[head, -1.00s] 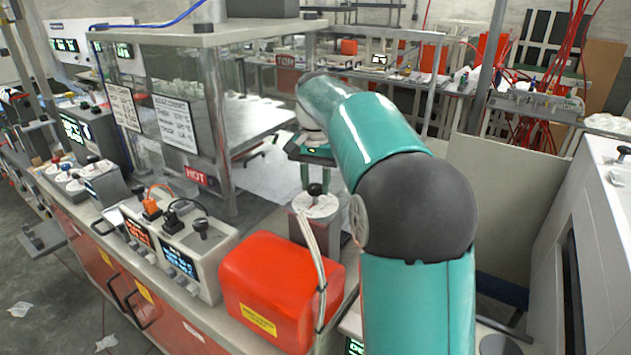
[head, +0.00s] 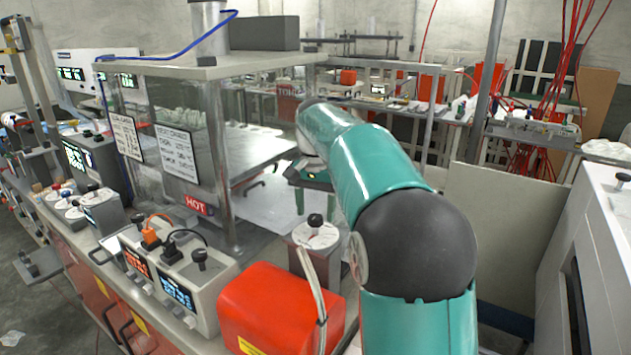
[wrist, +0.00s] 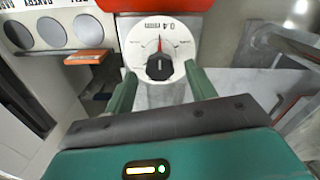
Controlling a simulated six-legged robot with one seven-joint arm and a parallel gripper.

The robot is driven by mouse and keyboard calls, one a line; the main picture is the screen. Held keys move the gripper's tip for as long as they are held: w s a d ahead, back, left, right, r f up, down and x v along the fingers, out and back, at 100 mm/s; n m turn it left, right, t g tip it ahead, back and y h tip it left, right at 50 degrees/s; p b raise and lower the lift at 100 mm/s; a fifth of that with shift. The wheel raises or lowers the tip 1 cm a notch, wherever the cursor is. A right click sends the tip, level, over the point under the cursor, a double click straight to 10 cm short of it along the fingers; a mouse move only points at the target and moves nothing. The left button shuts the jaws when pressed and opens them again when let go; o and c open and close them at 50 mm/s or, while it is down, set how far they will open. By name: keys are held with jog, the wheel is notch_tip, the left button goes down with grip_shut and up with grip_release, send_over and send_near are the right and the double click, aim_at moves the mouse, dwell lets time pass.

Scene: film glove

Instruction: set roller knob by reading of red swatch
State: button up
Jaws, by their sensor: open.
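The roller knob (head: 315,220) is a small black knob on a round white dial (head: 316,236), on a grey housing beside the red box. In the wrist view the knob (wrist: 159,67) sits at the dial's centre, and the dial (wrist: 180,50) carries an upside-down "0.4 mm" marking and a thin red needle. My gripper (wrist: 160,78) is open, its green fingers left and right of the dial with a gap to the knob. In the head view my gripper (head: 313,205) is just behind the knob. I cannot identify the red swatch for certain.
A red box (head: 272,312) stands in front of the dial housing. Control units with plugs and displays (head: 178,280) line the bench at left. A glass enclosure with a "HOT" label (head: 197,206) is behind. An orange-red slab (wrist: 90,57) lies near several grey discs.

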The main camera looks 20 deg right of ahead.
aim_at(315, 216)
notch_tip(315, 216, up, 13)
jog(key=shift+f, duration=0.2)
dwell(0.5)
jog(key=s+a+f+n+t, duration=0.1)
jog(key=s+a+f+n, duration=0.15)
jog(key=s, duration=0.45)
jog(key=s+a+f+n+t, duration=0.2)
jog(key=s+a+f, duration=0.15)
jog(key=s, duration=0.35)
jog(key=s+a+f+n+t, duration=0.1)
jog(key=s+a+f+n, duration=0.1)
jog(key=s+a, duration=0.35)
jog(key=s+f+n+t, duration=0.1)
jog(key=s+f+n, duration=0.1)
jog(key=s+f, duration=0.7)
jog(key=shift+a+f+t, duration=0.2)
jog(key=shift+f+t, duration=0.1)
jog(key=shift+f, duration=0.2)
jog(key=shift+s, duration=0.15)
